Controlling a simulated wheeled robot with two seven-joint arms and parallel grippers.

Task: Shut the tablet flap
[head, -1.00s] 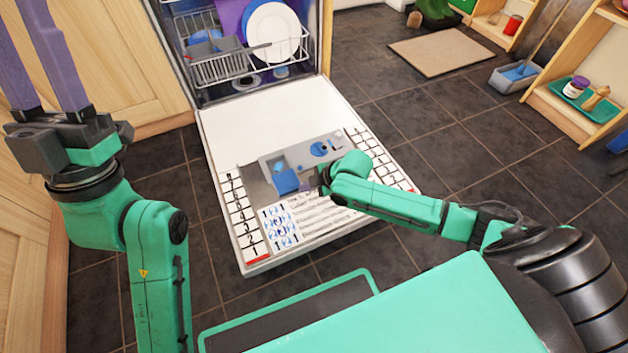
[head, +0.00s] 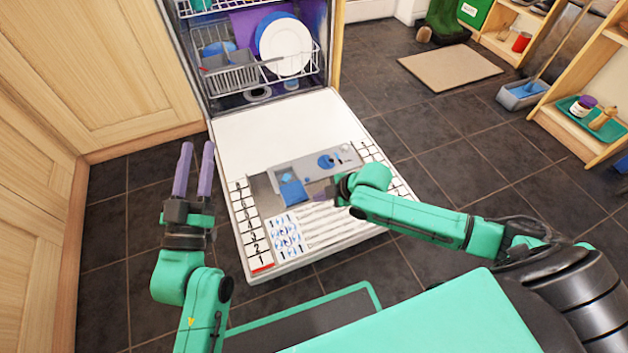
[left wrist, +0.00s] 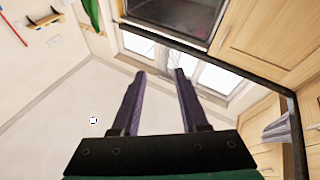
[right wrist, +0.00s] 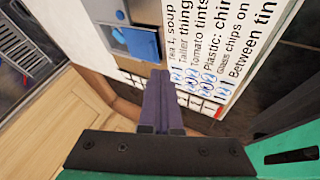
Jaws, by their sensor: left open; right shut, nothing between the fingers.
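The tablet dispenser (head: 284,168) is a grey panel on the inner face of the lowered dishwasher door. I cannot tell exactly how far the flap stands open. My right gripper (head: 322,196) is shut and empty, just right of the flap; its purple fingers (right wrist: 160,74) point towards the dispenser in the right wrist view. Contact is unclear. My left gripper (head: 197,148) is open and empty, left of the door; its fingers also show in the left wrist view (left wrist: 159,74).
The dishwasher door (head: 262,128) lies lowered over dark floor tiles, with printed text and numbers on it. A rack (head: 228,78) with a white plate (head: 285,48) is behind. Wooden cabinets (head: 100,60) stand left. Floor at right is open around a beige mat (head: 450,67).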

